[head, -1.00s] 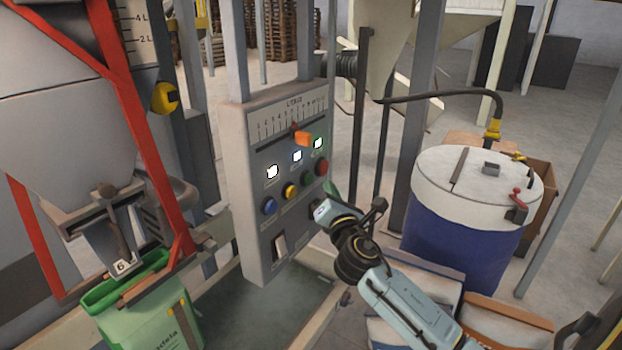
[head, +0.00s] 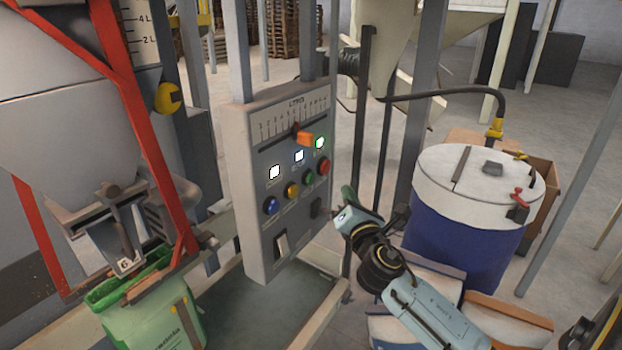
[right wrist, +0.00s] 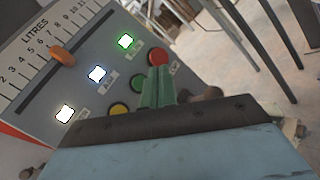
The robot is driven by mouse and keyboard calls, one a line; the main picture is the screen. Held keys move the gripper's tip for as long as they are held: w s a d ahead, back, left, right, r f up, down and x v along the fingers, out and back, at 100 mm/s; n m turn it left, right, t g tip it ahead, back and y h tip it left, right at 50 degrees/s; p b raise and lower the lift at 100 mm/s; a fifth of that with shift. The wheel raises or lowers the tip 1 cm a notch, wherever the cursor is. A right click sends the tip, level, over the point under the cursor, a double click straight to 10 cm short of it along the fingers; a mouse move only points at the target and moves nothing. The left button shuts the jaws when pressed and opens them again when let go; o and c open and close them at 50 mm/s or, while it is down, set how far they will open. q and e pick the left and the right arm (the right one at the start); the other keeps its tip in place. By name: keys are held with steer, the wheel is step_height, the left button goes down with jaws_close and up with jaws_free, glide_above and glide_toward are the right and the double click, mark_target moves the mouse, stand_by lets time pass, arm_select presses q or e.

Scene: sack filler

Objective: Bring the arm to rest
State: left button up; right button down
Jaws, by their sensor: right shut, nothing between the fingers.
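My right gripper (head: 347,194) is in front of the lower right of the grey control panel (head: 262,225), at the end of my pale blue arm. Its green fingers are shut and empty. In the right wrist view the closed fingers (right wrist: 157,92) show in front of the panel, just below the red button (right wrist: 158,57). A gap to the panel seems to show in the head view, but its depth is hard to judge. My left gripper is not in view.
The panel has an orange slider (head: 305,139), lit lamps and coloured buttons. A blue drum (head: 455,235) with a white lid stands right of my arm, above sacks (head: 500,318). A green sack (head: 155,318) hangs under the hopper spout at left.

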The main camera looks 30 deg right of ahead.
steer(key=s+a+f+m+g+y, duration=0.1)
steer(key=s+a+f+m+g, duration=0.3)
steer(key=s+f+m, duration=0.25)
steer(key=s+a+f+m+g+y, duration=0.1)
steer(key=s+a+f+m+g, duration=0.3)
steer(key=s+f+m, duration=0.3)
steer(key=s+a+f+m+g+y, duration=0.3)
steer(key=s+a+m, duration=0.1)
steer(key=s+a, duration=0.25)
steer(key=s+a+f+m+g+y, duration=0.3)
steer(key=s+a+m, duration=0.15)
steer(key=s, duration=0.35)
step_height(320, 180, down, 33)
steer(key=s+a+g+b, duration=0.1)
steer(key=s+g+b, duration=0.15)
steer(key=b, duration=0.45)
steer(key=s+d+f+b, duration=0.2)
steer(key=s+f+b, duration=0.3)
steer(key=s+f, duration=1.1)
step_height(320, 180, down, 3)
steer(key=shift+d+r+b, duration=0.1)
steer(key=shift+d+b, duration=0.25)
steer(key=shift+d, duration=0.05)
